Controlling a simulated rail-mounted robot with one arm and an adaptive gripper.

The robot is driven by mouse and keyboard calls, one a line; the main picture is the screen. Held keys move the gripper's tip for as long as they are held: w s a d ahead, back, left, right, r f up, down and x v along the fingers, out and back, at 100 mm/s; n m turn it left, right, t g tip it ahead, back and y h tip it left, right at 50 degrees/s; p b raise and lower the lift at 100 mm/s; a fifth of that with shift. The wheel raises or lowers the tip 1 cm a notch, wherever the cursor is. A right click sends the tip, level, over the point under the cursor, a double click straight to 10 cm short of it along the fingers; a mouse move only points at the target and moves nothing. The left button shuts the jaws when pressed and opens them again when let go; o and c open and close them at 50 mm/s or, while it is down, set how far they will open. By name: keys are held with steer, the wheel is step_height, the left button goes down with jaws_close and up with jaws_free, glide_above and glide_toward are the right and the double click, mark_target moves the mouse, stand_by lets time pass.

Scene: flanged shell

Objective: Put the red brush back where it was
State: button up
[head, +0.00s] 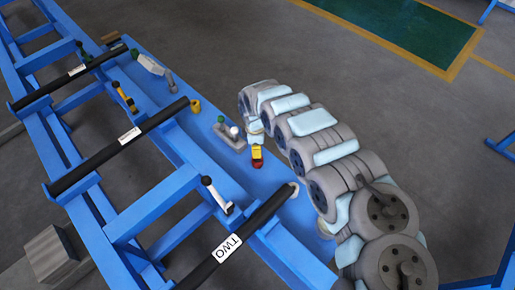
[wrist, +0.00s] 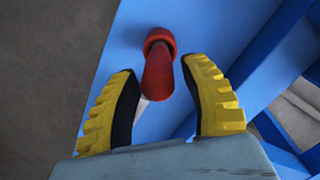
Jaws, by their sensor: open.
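The red brush (wrist: 158,72) lies between the two yellow, black-padded fingers of my gripper (wrist: 160,68) in the wrist view, with its thicker red end just beyond the fingertips. Gaps show between it and both fingers. A pale strip shows beside its near end, and the rest is hidden by the gripper body. In the head view a small red part of the brush (head: 257,164) shows just below the yellow fingers of my gripper (head: 257,151), over the blue shelf (head: 262,182). I cannot tell whether the brush touches the shelf.
A grey holder (head: 230,138) with green and white tops stands left of my gripper. A yellow cup (head: 196,106), a yellow-black tool (head: 124,97) and a white tool (head: 149,64) are farther left. A black-and-white tool (head: 216,195) lies nearer. Black rollers (head: 120,147) cross the blue frame.

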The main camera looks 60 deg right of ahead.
steer(key=r+p, duration=0.3)
steer(key=r, duration=0.7)
steer(key=shift+w+r+p, duration=0.2)
steer(key=shift+p, duration=0.15)
steer(key=shift+a+r, duration=0.1)
steer(key=shift+r, duration=0.1)
